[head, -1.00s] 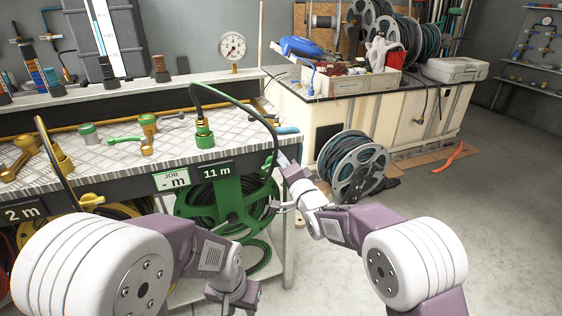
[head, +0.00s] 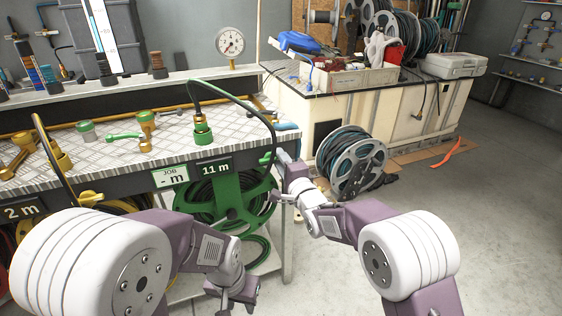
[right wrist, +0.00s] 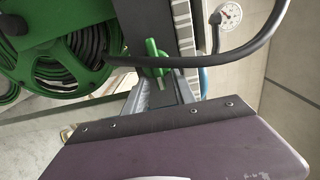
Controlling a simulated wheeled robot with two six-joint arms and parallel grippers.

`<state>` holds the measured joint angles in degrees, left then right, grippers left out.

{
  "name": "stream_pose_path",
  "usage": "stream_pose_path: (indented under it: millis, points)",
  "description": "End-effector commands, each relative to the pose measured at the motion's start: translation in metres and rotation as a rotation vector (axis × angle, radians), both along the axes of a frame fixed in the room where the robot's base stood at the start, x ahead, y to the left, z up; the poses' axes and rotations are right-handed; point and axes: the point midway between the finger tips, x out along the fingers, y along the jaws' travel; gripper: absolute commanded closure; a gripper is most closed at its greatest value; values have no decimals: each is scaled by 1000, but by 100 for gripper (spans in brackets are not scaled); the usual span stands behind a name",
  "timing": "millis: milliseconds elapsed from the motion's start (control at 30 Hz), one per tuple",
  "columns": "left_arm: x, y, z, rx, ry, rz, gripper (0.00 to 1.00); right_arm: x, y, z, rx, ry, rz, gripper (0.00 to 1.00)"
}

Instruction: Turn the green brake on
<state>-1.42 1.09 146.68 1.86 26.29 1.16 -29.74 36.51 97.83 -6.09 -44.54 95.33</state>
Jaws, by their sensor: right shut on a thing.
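The green brake (right wrist: 155,58) is a small lever with an upright handle beside the green reel; in the head view its green end (head: 265,160) shows at the reel's upper right. The green hose reel (head: 225,205) hangs under the bench below the 11 m sign, wound with dark hose. My right gripper (head: 274,178) is at the reel's right side; in the right wrist view its fingers (right wrist: 160,88) reach up to the brake and are shut on it. The contact is partly hidden. My left gripper (head: 238,298) hangs low in front of the bench, its fingertips unclear.
A dark hose (head: 240,100) arches from the green fitting (head: 202,132) on the bench down past the brake. A yellow reel (head: 110,207) is to the left. A loose grey reel (head: 352,165) stands on the floor at right.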

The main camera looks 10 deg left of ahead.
Motion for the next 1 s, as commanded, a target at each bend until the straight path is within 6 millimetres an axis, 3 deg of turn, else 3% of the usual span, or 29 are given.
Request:
stream_pose_path:
  millis: [200,233,300,667,1000]
  points:
    - [0,0,0,0,0,0,64,-1,1,-3,-7,5,3,100]
    - [0,0,0,0,0,0,64,-1,1,-3,-7,5,3,65]
    - [0,0,0,0,0,0,64,-1,1,-3,-6,4,3,49]
    - [0,0,1,0,0,0,64,-3,-2,-1,-3,1,1,49]
    - [0,0,5,0,0,0,64,-54,-36,-2,-3,1,1,49]
